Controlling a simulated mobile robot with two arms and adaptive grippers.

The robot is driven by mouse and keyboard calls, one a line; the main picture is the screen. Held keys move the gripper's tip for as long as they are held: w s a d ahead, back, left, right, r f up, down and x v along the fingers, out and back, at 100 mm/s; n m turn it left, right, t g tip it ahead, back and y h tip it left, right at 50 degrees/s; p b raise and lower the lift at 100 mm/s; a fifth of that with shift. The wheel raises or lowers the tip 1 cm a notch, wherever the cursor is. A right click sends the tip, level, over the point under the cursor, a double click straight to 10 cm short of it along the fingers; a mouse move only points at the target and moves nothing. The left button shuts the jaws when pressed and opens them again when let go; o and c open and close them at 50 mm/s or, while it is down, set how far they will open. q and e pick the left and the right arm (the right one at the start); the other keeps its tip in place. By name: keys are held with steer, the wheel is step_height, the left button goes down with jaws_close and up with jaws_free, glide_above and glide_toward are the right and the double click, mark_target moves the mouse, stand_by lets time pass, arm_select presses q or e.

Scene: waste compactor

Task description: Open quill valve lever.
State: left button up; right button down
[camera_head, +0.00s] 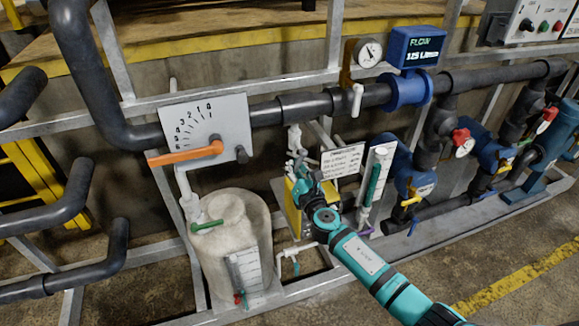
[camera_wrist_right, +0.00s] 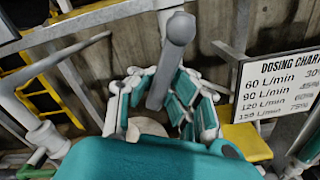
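A light grey lever with a rounded end (camera_wrist_right: 175,50), which looks like the quill valve lever, slants down through the middle of the right wrist view. My right gripper (camera_wrist_right: 160,103) is open around it. Its teal and grey fingers stand on both sides, with gaps visible between them and the lever. In the head view my right gripper (camera_head: 297,158) is below the main dark pipe (camera_head: 305,106) and above the yellow pump box (camera_head: 292,208). There its fingers and the lever are too small to tell apart. My left gripper is not in view.
A white tank (camera_head: 232,235) stands left of the gripper. A dosing chart sign (camera_head: 343,160) hangs close on its right, beside a clear tube column (camera_head: 378,175). An orange handle (camera_head: 185,154) sits on a dial plate. A white handle (camera_head: 357,100) hangs on the main pipe.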

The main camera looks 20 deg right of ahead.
steer(key=shift+s+d+f+n+p, duration=0.1)
steer(key=shift+d+f+n, duration=0.25)
steer(key=shift+n, duration=0.6)
steer(key=shift+s+d+f+n+p, duration=0.15)
steer(key=shift+d+n, duration=0.3)
steer(key=shift+n, duration=0.55)
steer(key=shift+w+d+f+n+p, duration=0.1)
steer(key=shift+d+f+n, duration=0.3)
steer(key=shift+n, duration=0.55)
steer(key=c, duration=1.8)
jaws_free()
steer(key=shift+s+d+r, duration=0.1)
steer(key=o, duration=0.5)
steer(key=shift+s+d+r, duration=0.1)
steer(key=shift+s+r, duration=0.2)
steer(key=shift+r, duration=0.05)
steer(key=shift+o, duration=0.2)
steer(key=shift+w, duration=0.15)
steer(key=shift+w, duration=0.1)
steer(key=s, duration=1.2)
steer(key=shift+d, duration=0.15)
